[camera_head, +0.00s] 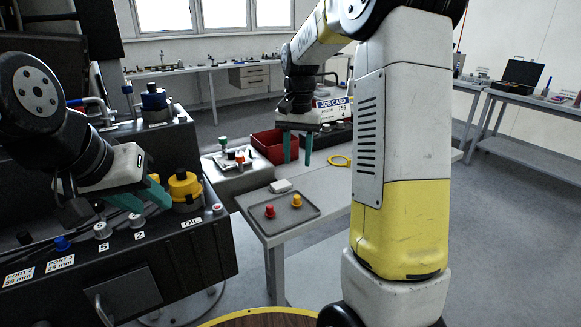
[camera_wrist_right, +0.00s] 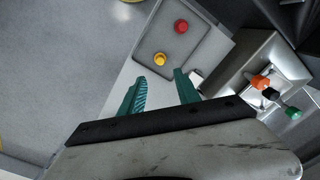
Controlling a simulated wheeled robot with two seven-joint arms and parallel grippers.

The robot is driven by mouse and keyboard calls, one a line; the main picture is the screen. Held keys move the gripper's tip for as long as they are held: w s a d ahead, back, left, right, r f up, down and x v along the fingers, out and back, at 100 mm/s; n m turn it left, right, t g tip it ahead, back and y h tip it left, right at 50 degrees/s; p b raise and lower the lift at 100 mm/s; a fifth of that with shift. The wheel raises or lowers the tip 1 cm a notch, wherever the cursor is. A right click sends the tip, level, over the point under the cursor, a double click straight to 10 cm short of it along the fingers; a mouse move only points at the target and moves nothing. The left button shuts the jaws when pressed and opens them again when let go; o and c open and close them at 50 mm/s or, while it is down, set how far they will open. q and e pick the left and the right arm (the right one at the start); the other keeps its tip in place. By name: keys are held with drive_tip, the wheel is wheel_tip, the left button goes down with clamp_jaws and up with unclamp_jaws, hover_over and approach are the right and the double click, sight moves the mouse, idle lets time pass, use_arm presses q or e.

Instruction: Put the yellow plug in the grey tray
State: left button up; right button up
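The small yellow plug (camera_head: 297,200) stands in the grey tray (camera_head: 290,218) on the bench, with a red plug (camera_head: 270,211) beside it. In the right wrist view, the yellow plug (camera_wrist_right: 159,58) sits near the tray's edge, beyond my fingers, and the red plug (camera_wrist_right: 181,26) is farther off. My right gripper (camera_head: 298,150) is open and empty, pointing down above and behind the tray. It also shows open in the wrist view (camera_wrist_right: 161,92). My left gripper (camera_head: 140,196) appears open, with nothing visible between its fingers, beside a large yellow cap (camera_head: 184,187) on the black housing.
A white block (camera_head: 281,186) lies at the tray's back edge. A fixture with coloured knobs (camera_head: 232,158) stands left. The black housing (camera_head: 190,245) carries several labelled fittings.

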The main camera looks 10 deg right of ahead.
drive_tip(key=s+a+r+n+t+y, duration=0.1)
drive_tip(key=s+r+n+t, duration=0.1)
drive_tip(key=s, duration=1)
drive_tip(key=s+a+r+n+t+y, duration=0.1)
drive_tip(key=s+r+n+t, duration=0.2)
drive_tip(key=s, duration=0.9)
drive_tip(key=shift+a+r+t, duration=0.35)
drive_tip(key=shift+r+t, duration=0.15)
drive_tip(key=shift+r, duration=0.45)
